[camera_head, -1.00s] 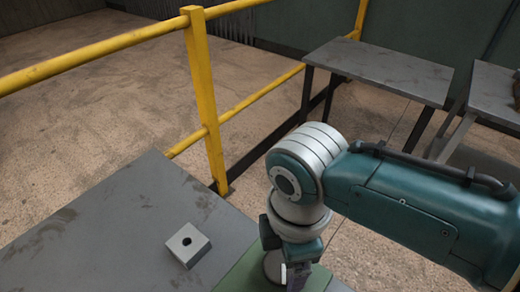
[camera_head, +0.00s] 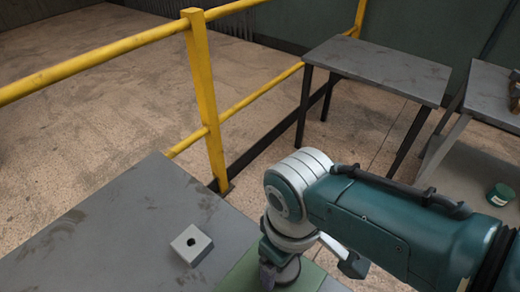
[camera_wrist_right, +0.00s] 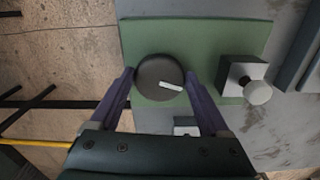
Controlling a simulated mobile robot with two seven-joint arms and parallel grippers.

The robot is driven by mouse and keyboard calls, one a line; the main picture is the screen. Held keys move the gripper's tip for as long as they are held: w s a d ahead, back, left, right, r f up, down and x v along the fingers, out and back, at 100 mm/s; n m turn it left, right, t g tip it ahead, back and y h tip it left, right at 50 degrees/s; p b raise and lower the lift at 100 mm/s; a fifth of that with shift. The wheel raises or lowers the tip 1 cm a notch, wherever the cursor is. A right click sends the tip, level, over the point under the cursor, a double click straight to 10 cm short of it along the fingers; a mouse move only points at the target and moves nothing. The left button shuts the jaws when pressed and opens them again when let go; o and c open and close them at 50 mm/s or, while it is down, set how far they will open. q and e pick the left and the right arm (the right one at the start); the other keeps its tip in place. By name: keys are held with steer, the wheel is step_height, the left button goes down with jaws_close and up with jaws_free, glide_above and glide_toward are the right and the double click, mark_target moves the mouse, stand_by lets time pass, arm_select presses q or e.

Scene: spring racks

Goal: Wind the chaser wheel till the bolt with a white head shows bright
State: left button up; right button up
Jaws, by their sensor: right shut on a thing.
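The chaser wheel (camera_wrist_right: 158,78) is a dark round knob with a white index mark, on a green plate (camera_wrist_right: 200,40) in the right wrist view. My right gripper (camera_wrist_right: 160,82) has one finger on each side of the wheel and is shut on it. The white mark points right and slightly down. Right of the wheel, a grey block carries a bolt with a pale round head (camera_wrist_right: 258,92); the head looks off-white, without a clear glow. In the head view my right gripper (camera_head: 276,272) is at the wheel, which it partly hides. My left gripper is not in view.
A grey block with a hole (camera_head: 191,245) stands on the grey bench (camera_head: 110,235), left of the green plate. A yellow railing (camera_head: 203,80) runs behind the bench. Further back are two grey tables (camera_head: 378,68), and a green tub (camera_head: 500,194) is at the right.

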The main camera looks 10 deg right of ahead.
steer(key=m, duration=0.3)
steer(key=shift+a+m, duration=0.1)
steer(key=shift+m, duration=0.2)
steer(key=shift+a+m+p, duration=0.1)
steer(key=shift+m+p, duration=0.25)
steer(key=shift+m, duration=1.35)
steer(key=o, duration=1.2)
step_height(320, 180, up, 10)
steer(key=p, duration=0.6)
